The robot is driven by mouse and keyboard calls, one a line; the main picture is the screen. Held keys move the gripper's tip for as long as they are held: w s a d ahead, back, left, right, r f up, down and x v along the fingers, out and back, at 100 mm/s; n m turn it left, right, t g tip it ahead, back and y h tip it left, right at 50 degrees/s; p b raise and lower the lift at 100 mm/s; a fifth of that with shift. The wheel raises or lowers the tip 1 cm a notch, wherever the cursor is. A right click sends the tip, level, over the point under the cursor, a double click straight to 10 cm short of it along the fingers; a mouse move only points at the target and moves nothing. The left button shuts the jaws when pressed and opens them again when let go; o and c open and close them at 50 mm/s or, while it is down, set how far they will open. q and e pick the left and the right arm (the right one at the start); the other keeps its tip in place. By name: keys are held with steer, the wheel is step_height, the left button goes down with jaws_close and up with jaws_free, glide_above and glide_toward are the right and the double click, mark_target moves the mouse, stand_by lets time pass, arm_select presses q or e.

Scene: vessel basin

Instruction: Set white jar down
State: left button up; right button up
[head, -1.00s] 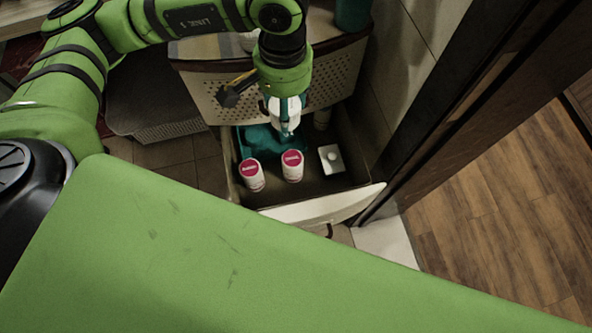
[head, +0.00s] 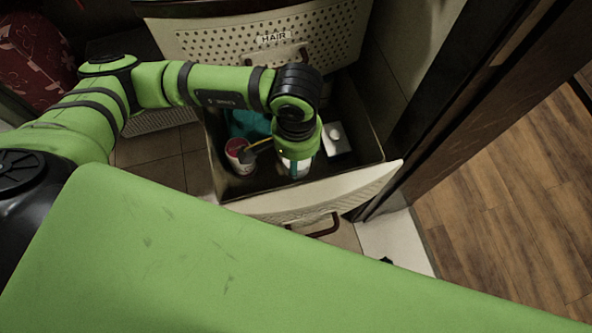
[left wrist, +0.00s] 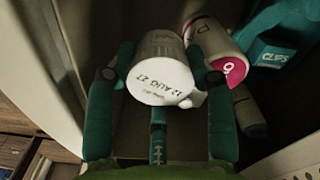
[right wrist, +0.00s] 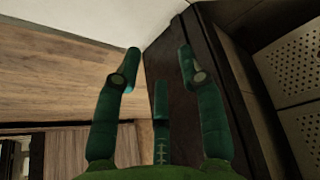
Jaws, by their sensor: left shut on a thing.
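The white jar (left wrist: 160,78) is between the fingers of my left gripper (left wrist: 160,52), with one end, printed "12 AUG 27", facing the left wrist camera. The gripper is shut on it. In the head view my left gripper (head: 295,170) points down into the open drawer (head: 375,135), near its front panel, and mostly covers the jar. I cannot tell whether the jar touches the drawer floor. My right gripper (right wrist: 158,58) is open and empty, away from the drawer.
A pink-lidded white container (head: 238,157) stands left of my gripper and shows close beside the jar in the left wrist view (left wrist: 213,42). A teal "CLIPS" holder (head: 250,124) is behind it. A white knobbed box (head: 336,142) is on the right.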

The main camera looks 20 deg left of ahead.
arm_select(q)
step_height(320, 180, down, 4)
steer(key=shift+f, duration=0.25)
step_height(320, 180, down, 3)
steer(key=shift+f, duration=0.6)
steer(key=shift+f+b, duration=0.3)
steer(key=shift+b, duration=0.25)
steer(key=o, duration=1.2)
steer(key=shift+r, duration=0.1)
arm_select(e)
steer(key=shift+w+a, duration=0.1)
steer(key=shift+w, duration=0.7)
